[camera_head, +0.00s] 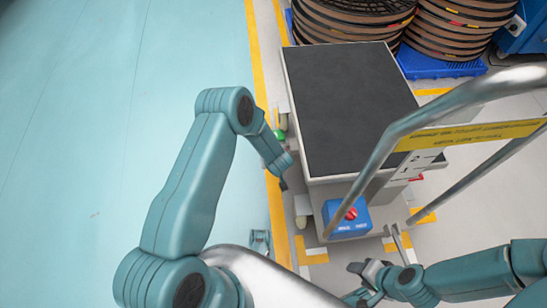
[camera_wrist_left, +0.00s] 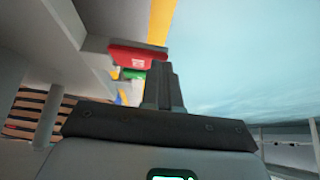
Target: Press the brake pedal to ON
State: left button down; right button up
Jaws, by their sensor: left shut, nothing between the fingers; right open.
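A cart with a black top (camera_head: 350,105) stands in front of me. In the left wrist view, a red pedal (camera_wrist_left: 138,57) with a small pale label sticks out from the cart's underside, with a green part (camera_wrist_left: 133,75) beside it. In the head view a green part (camera_head: 280,134) shows at the cart's left edge; the red pedal there cannot be made out. My left gripper (camera_head: 283,185) is shut and empty beside the cart's left side; its fingers (camera_wrist_left: 164,87) appear close to the pedals, but contact cannot be told. My right gripper (camera_head: 357,280) is open below the blue box.
A blue box (camera_head: 337,226) with a red knob is on the cart's near end. A metal handle (camera_head: 382,150) with a yellow label rises at right. Stacked reels (camera_head: 450,35) stand on a blue pallet (camera_head: 440,67) behind. Pale blue floor (camera_head: 80,120) at left is clear.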

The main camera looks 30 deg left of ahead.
pick_arm(q)
jog(key=shift+s+d+f, duration=0.2)
jog(key=shift+s+f, duration=0.1)
jog(key=shift+f, duration=0.15)
pick_arm(e)
jog(key=shift+f, duration=0.15)
dwell(0.3)
pick_arm(q)
jog(key=f, duration=0.1)
jog(key=f+b, duration=0.1)
jog(key=f, duration=0.1)
jog(key=s+d+f+b, duration=0.1)
jog(key=shift+s+f, duration=0.1)
jog(key=shift+f, duration=0.05)
pick_arm(e)
jog(key=shift+w+d+f+t, duration=0.15)
jog(key=shift+w+f, duration=0.15)
jog(key=shift+f, duration=0.2)
jog(key=shift+w+d+f+t, duration=0.15)
jog(key=shift+w+f, duration=0.1)
jog(key=shift+f, duration=0.2)
jog(key=shift+a, duration=0.1)
